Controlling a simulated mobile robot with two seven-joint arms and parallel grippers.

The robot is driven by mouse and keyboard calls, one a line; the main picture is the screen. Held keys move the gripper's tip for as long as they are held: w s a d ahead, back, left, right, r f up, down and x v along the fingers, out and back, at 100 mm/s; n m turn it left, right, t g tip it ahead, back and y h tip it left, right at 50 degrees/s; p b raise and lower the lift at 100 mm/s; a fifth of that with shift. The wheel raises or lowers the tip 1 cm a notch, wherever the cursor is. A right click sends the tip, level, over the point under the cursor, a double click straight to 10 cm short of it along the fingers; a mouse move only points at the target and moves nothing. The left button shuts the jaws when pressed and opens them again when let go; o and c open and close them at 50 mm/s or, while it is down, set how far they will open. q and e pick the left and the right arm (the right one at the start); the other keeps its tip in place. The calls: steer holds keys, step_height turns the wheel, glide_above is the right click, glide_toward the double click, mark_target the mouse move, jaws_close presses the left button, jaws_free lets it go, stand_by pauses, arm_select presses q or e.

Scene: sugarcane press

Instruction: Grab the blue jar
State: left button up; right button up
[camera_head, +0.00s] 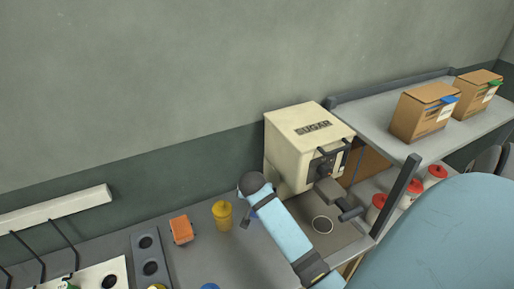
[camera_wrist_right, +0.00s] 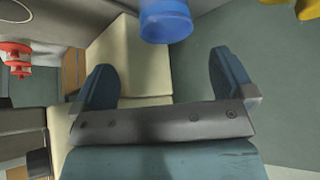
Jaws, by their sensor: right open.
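The blue jar (camera_wrist_right: 167,20) is at the top of the right wrist view, partly cut by the frame edge. It is beyond the fingertips and roughly between their lines, not touching them. My right gripper (camera_wrist_right: 165,78) is open and empty, its two blue fingers wide apart. In the head view my light blue right arm crosses the counter and its fingers are not clear. A small blue patch beside the arm there may be the jar, mostly hidden. My left gripper is not in view.
A yellow jar (camera_head: 222,214) and an orange block (camera_head: 181,230) stand left of the arm. The cream sugar press (camera_head: 300,150) stands behind it. Red-lidded jars (camera_head: 435,174) stand under a shelf (camera_head: 375,112) carrying two cardboard boxes (camera_head: 424,112). A blue round thing (camera_head: 210,286) is cut by the bottom edge.

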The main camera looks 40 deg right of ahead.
steer(key=x, duration=0.6)
steer(key=p+x, duration=0.1)
steer(key=x, duration=0.2)
steer(key=shift+w+a+f, duration=0.2)
steer(key=shift+a, duration=0.2)
steer(key=shift+c, duration=0.5)
steer(key=c, duration=1)
